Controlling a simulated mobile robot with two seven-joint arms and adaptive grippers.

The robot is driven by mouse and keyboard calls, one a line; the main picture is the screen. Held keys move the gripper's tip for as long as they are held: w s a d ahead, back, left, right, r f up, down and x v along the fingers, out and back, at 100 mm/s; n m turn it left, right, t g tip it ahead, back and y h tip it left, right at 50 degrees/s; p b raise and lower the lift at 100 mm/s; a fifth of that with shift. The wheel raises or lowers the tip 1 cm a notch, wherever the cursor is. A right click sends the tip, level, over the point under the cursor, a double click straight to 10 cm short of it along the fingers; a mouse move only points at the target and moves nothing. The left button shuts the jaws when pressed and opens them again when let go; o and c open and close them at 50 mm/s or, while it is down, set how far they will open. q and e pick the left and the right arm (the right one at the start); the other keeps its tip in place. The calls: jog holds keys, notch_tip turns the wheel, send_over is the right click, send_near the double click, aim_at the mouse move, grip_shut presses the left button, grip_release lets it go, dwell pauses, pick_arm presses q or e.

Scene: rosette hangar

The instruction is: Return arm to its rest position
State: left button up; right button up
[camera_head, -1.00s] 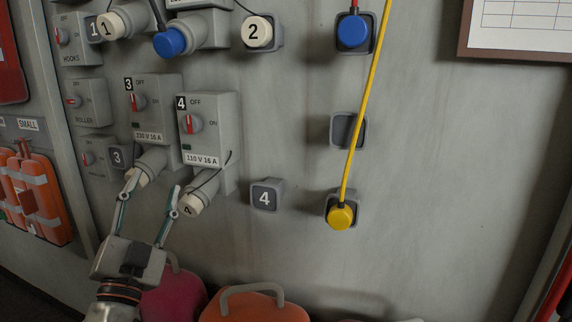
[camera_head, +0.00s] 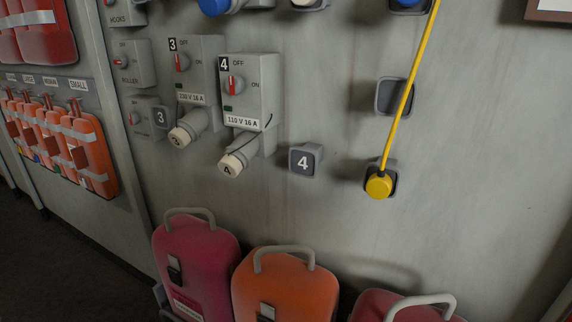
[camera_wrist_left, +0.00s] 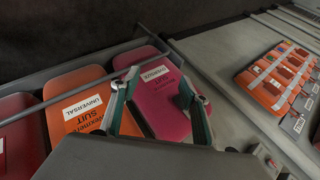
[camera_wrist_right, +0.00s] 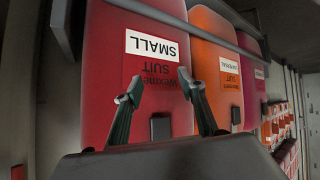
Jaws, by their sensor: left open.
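My left gripper (camera_wrist_left: 160,92) is open and empty in the left wrist view, with a magenta suit case (camera_wrist_left: 160,110) beyond its fingers. It does not show in the head view now. My right gripper (camera_wrist_right: 162,90) is open and empty in the right wrist view, in front of a red case (camera_wrist_right: 150,60) labelled small. Neither gripper touches anything that I can see. In the head view, socket box 3 (camera_head: 196,68) and socket box 4 (camera_head: 252,80) are on the wall, each with a capped connector below, cap 3 (camera_head: 180,137) and cap 4 (camera_head: 231,165).
A yellow plug (camera_head: 379,185) on a yellow cable sits in a wall holder. A magenta case (camera_head: 195,255) and an orange case (camera_head: 285,290) stand low along the wall. Orange packs (camera_head: 90,150) hang at the left.

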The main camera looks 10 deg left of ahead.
pick_arm(q)
jog(key=d+f+n+t+h+p, duration=0.1)
jog(key=d+f+h, duration=0.2)
jog(key=d+f, duration=0.2)
jog(key=d+f+n+t+h+p, duration=0.1)
jog(key=d+f+h, duration=0.3)
jog(key=d, duration=0.7)
jog(key=shift+s+d+f+n+t+p, duration=0.15)
jog(key=shift+s+f+n+t+p, duration=0.2)
jog(key=shift+f+t+p, duration=0.35)
pick_arm(e)
jog(key=shift+s+a+r, duration=0.2)
jog(key=shift+r, duration=0.3)
jog(key=shift+s+a+r, duration=0.15)
jog(key=shift+r, duration=0.35)
pick_arm(q)
jog(key=shift+f, duration=0.1)
jog(key=shift+w, duration=0.1)
pick_arm(e)
jog(key=shift+w+r, duration=0.2)
jog(key=shift+r, duration=0.1)
